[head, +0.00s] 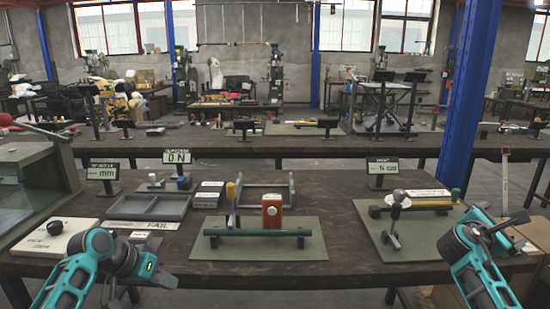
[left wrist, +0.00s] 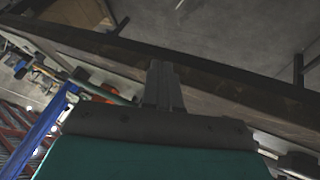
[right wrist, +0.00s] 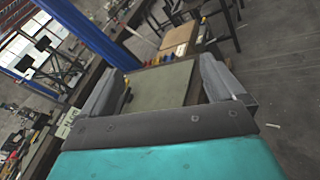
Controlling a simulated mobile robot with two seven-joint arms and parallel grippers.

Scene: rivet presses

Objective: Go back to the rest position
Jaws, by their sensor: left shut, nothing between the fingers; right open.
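My left gripper (head: 168,279) is at the front left edge of the workbench (head: 340,275) in the head view. In the left wrist view its two fingers (left wrist: 163,85) are together, with nothing between them. My right gripper (head: 518,230) is at the bench's right end in the head view. In the right wrist view its fingers (right wrist: 160,85) stand wide apart and empty. Both forearms come up from the lower corners of the head view. Neither gripper holds anything.
A green mat (head: 285,265) carries a green bar and an orange block (head: 272,211). A right mat (head: 408,252) bears a small press (head: 393,220). A blue post (head: 466,100) rises behind right.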

